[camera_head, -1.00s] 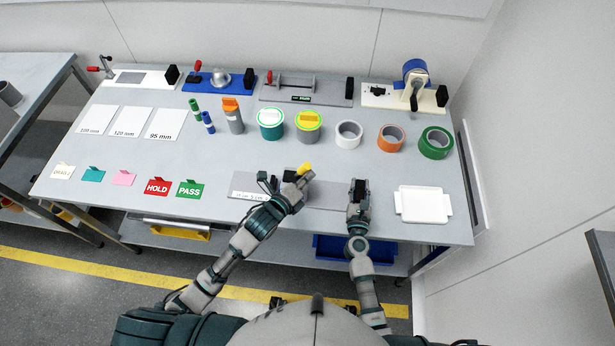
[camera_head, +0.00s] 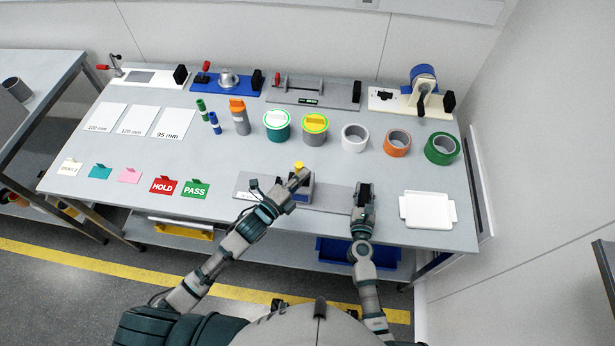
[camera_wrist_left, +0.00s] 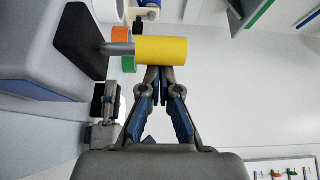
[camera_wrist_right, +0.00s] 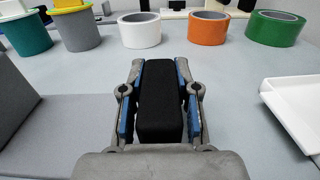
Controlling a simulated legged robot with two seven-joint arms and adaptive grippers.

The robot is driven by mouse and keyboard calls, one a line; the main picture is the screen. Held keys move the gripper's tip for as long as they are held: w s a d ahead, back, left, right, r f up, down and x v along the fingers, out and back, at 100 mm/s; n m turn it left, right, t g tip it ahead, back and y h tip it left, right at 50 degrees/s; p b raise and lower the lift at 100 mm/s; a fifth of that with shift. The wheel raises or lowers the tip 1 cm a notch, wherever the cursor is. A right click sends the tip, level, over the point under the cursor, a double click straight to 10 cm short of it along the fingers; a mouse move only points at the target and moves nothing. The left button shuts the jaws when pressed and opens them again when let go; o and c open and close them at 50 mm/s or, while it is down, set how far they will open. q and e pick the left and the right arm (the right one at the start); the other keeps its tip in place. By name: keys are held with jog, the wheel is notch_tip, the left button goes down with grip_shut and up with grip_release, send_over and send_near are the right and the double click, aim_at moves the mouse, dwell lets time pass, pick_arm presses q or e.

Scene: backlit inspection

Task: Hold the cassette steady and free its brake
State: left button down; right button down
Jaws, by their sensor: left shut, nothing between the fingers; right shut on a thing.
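The cassette, a grey block with a blue lower edge (camera_head: 305,194), stands on a grey plate (camera_head: 335,197) near the table's front. Its yellow knob (camera_head: 299,165) shows above my left gripper (camera_head: 304,175). In the left wrist view the yellow knob (camera_wrist_left: 161,51) sits on a metal pin from a black part (camera_wrist_left: 80,42) of the block. My left gripper (camera_wrist_left: 160,72) is shut and empty, its fingertips against or just beside the knob; contact is unclear. My right gripper (camera_wrist_right: 159,75) is shut on a black upright handle (camera_wrist_right: 160,105), right of the block.
A white tray (camera_head: 428,196) lies to the right. Tape rolls, such as the orange one (camera_head: 397,140), and lidded cans (camera_head: 276,133) stand behind. HOLD (camera_head: 164,185) and PASS (camera_head: 195,189) cards lie left. Fixtures line the back edge.

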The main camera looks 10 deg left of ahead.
pick_arm(q)
jog(key=shift+a+n+t, duration=0.7)
jog(key=shift+a+n, duration=0.1)
jog(key=shift+n, duration=0.4)
pick_arm(e)
jog(key=shift+s+f, duration=0.1)
jog(key=shift+f, duration=0.15)
pick_arm(q)
jog(key=shift+a+f+n+t, duration=0.1)
jog(key=shift+a+n+t, duration=0.4)
jog(key=shift+n, duration=0.4)
jog(key=shift+a+n+t, duration=0.45)
jog(key=shift+n+t, duration=0.05)
jog(key=shift+n, duration=0.4)
jog(key=d, duration=0.1)
jog(key=s+d+r, duration=0.1)
jog(key=d, duration=0.1)
jog(key=shift+s+r, duration=0.25)
jog(key=shift+r, duration=0.1)
jog(key=v, duration=0.9)
jog(key=shift+a, duration=0.15)
jog(key=shift+s, duration=0.1)
pick_arm(e)
jog(key=c, duration=0.8)
grip_release()
jog(key=shift+o, duration=0.2)
jog(key=shift+r, duration=0.1)
